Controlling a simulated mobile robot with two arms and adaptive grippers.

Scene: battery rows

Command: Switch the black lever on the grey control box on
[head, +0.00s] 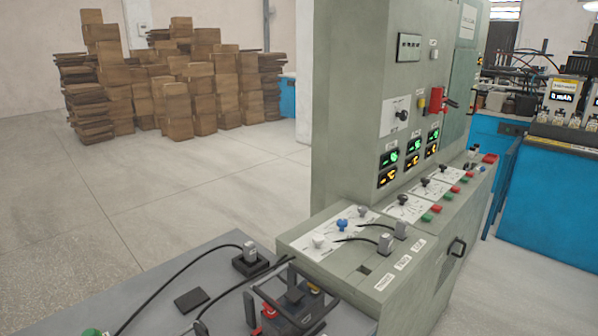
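The grey control box (345,110) is a tall grey-green cabinet right of centre, with a sloped console at its foot. A black lever (402,115) sits on a white plate on its upright face. More small black levers (403,199) stand in a row on white plates along the console. I cannot tell which lever the task means, nor whether any is on or off. A red lever or switch (436,100) is on the upright face. Green and yellow lit displays (388,159) show below it. Neither of my grippers is in view.
A lower box (350,262) with white, blue and dark knobs and two cable plugs adjoins the cabinet. A grey bench (215,275) holds cables and a black-and-red device (290,308). Stacked brown boxes (175,90) stand far left. Blue equipment (550,195) is at right. Floor at left is clear.

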